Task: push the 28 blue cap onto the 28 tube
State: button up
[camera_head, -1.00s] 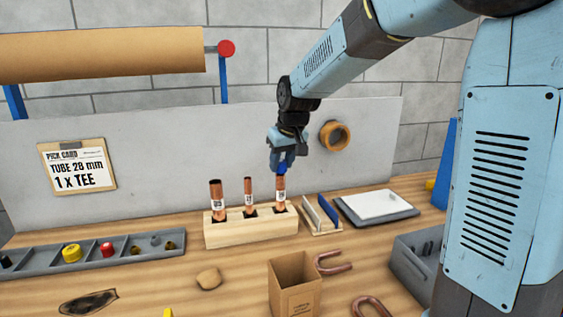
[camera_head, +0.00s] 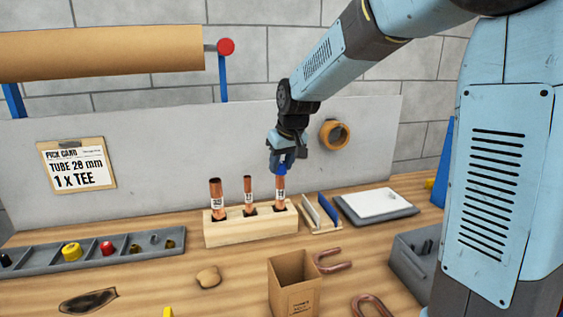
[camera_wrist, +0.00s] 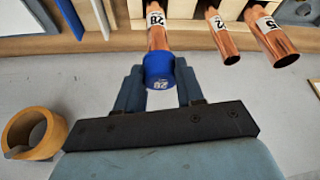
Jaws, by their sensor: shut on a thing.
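The blue cap (camera_wrist: 159,72), marked 28, is between the fingers of my gripper (camera_wrist: 160,84) in the wrist view. The copper tube labelled 28 (camera_wrist: 156,32) meets the cap's far side, and the cap appears to cover the tube's end. How deep it sits is hidden. In the head view my gripper (camera_head: 281,168) is above the rightmost tube (camera_head: 280,188) in the wooden block (camera_head: 250,228), with the fingers shut around the cap (camera_head: 281,170). The tube stands upright in its hole.
Two other copper tubes, a middle one (camera_head: 248,190) and a left one (camera_head: 216,192), stand open-ended in the same block. A small wooden rack (camera_head: 322,216) with a blue plate is close on the right. A cardboard box (camera_head: 295,285) stands in front.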

jog(key=shift+f, duration=1.3)
jog(key=o, duration=1.1)
jog(key=v, duration=1.3)
jog(key=shift+s+d+r, duration=0.1)
jog(key=shift+s+r, duration=0.05)
jog(key=shift+r, duration=0.15)
jog(key=s+d+f+m, duration=0.1)
jog(key=s+d, duration=0.3)
jog(key=s, duration=0.4)
jog(key=s+d+f+m+t+h, duration=0.1)
jog(key=s+d+f+m, duration=0.1)
jog(key=s+d, duration=0.3)
jog(key=s+d+f+m, duration=0.1)
jog(key=s+d, duration=0.4)
jog(key=s, duration=0.6)
jog(key=shift+s+d+f+m+h, duration=0.1)
jog(key=shift+d+f+m+h, duration=0.2)
jog(key=shift+f+h, duration=0.15)
